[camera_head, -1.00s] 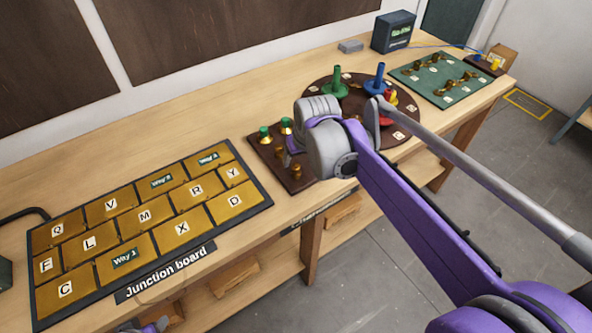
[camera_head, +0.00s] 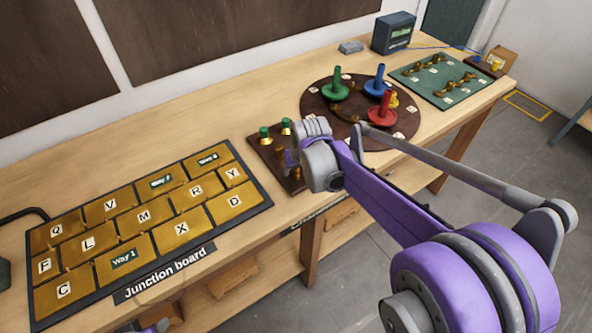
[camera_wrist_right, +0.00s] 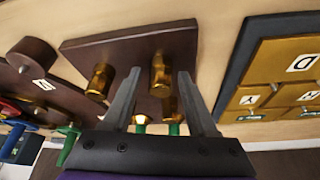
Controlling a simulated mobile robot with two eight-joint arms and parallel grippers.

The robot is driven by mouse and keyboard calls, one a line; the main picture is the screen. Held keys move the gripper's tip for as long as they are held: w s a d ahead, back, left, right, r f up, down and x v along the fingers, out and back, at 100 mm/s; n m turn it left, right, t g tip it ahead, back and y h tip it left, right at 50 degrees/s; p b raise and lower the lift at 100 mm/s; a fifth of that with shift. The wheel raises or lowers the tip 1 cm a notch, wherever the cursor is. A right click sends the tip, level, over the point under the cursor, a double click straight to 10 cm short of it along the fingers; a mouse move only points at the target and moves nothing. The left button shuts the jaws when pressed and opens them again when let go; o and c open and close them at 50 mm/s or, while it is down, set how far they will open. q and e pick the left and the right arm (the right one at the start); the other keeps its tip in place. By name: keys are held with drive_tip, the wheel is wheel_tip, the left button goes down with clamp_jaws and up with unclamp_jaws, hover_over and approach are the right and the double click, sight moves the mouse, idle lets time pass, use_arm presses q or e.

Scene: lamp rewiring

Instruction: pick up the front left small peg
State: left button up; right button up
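The small dark brown peg board (camera_head: 262,148) stands right of the junction board. The front left small peg, plain brass (camera_head: 297,174), is at its front corner; it also shows in the right wrist view (camera_wrist_right: 160,76). There my right gripper (camera_wrist_right: 160,73) is open, with one finger on each side of this peg in the picture. I cannot tell whether either finger touches it. In the head view my right wrist hides part of the board and the fingers. A bit of my left arm shows at the bottom edge; its fingers are not clear.
Two green-topped pegs (camera_head: 264,134) stand at the back. The junction board (camera_head: 222,245) is left; a round board with coloured pegs (camera_head: 318,98) is right.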

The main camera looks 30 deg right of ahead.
clamp_jaws()
